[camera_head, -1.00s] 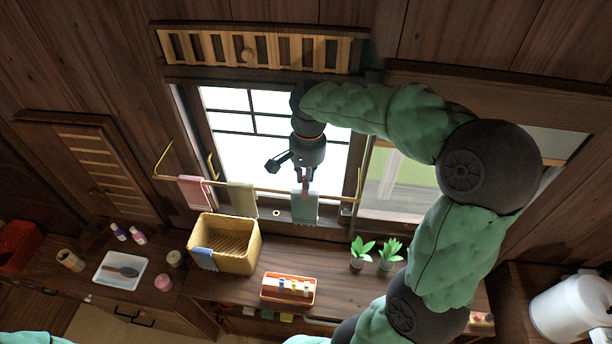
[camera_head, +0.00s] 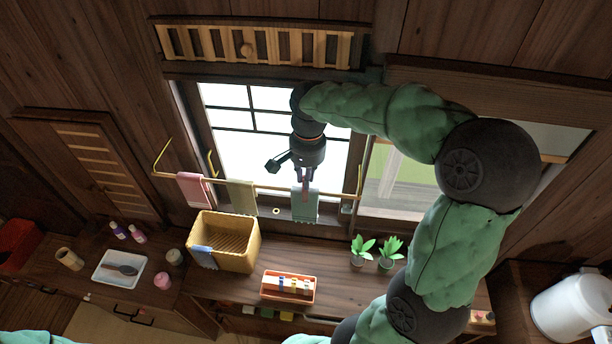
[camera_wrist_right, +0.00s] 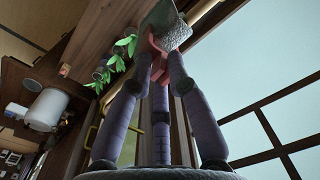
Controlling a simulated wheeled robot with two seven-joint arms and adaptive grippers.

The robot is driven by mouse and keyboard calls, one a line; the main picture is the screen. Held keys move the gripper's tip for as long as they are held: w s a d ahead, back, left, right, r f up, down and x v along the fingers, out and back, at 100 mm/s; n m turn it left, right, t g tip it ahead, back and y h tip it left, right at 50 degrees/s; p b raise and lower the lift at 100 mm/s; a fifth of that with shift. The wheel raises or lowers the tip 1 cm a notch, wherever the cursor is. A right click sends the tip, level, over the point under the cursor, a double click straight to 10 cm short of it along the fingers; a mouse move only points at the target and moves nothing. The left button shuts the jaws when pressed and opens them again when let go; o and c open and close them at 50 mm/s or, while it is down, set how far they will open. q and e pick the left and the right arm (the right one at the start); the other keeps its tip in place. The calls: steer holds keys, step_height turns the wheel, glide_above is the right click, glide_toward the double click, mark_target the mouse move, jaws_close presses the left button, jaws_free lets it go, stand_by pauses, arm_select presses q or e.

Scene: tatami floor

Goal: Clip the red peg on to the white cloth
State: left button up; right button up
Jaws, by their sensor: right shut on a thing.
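My right gripper (camera_head: 306,186) is at the rail in front of the window, at the top of a pale grey-green cloth (camera_head: 305,208). In the right wrist view my gripper's fingers (camera_wrist_right: 160,65) are shut on the red peg (camera_wrist_right: 158,45). I cannot tell whether the peg's jaws are around the cloth. No hanging cloth looks plainly white. My left gripper is not in view.
A pink cloth (camera_head: 195,189) and an olive cloth (camera_head: 242,197) hang on the same brass rail (camera_head: 275,191). Below stand a yellow basket (camera_head: 240,255), an orange tray (camera_head: 284,297) with several coloured pieces, and two potted plants (camera_head: 387,262).

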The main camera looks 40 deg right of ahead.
steer(key=shift+f+b, duration=0.5)
steer(key=shift+f, duration=0.1)
stand_by(0.4)
steer(key=o, duration=1.4)
steer(key=shift+c, duration=0.2)
steer(key=shift+r, duration=0.15)
steer(key=shift+r+p, duration=2.25)
steer(key=shift+r, duration=0.65)
steer(key=shift+f, duration=0.1)
